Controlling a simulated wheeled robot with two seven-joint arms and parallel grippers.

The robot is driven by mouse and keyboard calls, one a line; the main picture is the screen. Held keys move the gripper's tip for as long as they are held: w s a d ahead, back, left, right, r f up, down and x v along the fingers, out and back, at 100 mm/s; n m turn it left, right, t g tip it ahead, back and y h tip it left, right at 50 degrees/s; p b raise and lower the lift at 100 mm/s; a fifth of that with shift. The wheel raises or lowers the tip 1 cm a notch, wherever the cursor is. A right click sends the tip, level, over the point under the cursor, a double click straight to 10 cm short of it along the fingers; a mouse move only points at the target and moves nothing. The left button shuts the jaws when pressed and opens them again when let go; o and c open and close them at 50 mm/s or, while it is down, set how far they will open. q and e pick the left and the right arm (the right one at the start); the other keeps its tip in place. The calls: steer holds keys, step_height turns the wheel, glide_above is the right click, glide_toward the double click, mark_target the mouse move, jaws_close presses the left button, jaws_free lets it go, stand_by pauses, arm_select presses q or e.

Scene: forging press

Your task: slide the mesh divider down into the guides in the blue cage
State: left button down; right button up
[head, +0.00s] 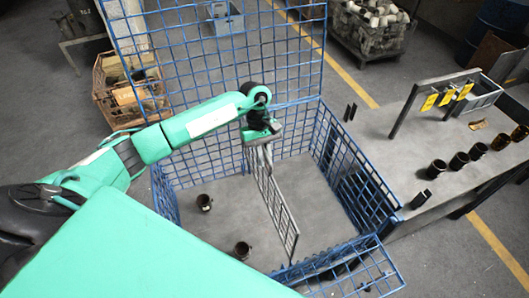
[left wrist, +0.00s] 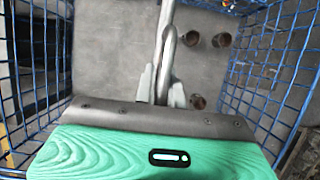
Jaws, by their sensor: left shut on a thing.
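The mesh divider (head: 278,205) is a grey wire panel standing upright across the middle of the blue cage (head: 345,150). My left gripper (head: 262,138) is above the cage floor, shut on the divider's top edge near its far end. In the left wrist view the divider (left wrist: 164,30) shows edge-on between the fingers of the left gripper (left wrist: 161,85). The divider's lower edge looks close to the floor; I cannot tell whether it sits in the guides, which are not clearly visible. My right gripper is not in view.
Dark cylindrical parts (head: 204,202) stand on the cage floor left of the divider. A grey table (head: 400,165) with more dark cylinders and a yellow-tagged rack is at the right. The cage's front flap (head: 345,275) is folded outward.

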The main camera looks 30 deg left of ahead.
mark_target(264, 168)
arm_select(q)
steer(key=shift+f, duration=1.15)
steer(key=shift+f+b, duration=0.4)
steer(key=shift+f, duration=1)
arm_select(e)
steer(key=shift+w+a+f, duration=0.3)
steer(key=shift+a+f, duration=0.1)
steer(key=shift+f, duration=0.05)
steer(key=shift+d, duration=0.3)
arm_select(q)
steer(key=shift+w+f, duration=0.1)
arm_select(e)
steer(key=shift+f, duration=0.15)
arm_select(q)
steer(key=shift+f+b, duration=0.4)
steer(key=shift+b, duration=0.55)
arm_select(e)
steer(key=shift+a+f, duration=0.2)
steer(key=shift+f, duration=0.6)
arm_select(q)
steer(key=shift+f, duration=0.15)
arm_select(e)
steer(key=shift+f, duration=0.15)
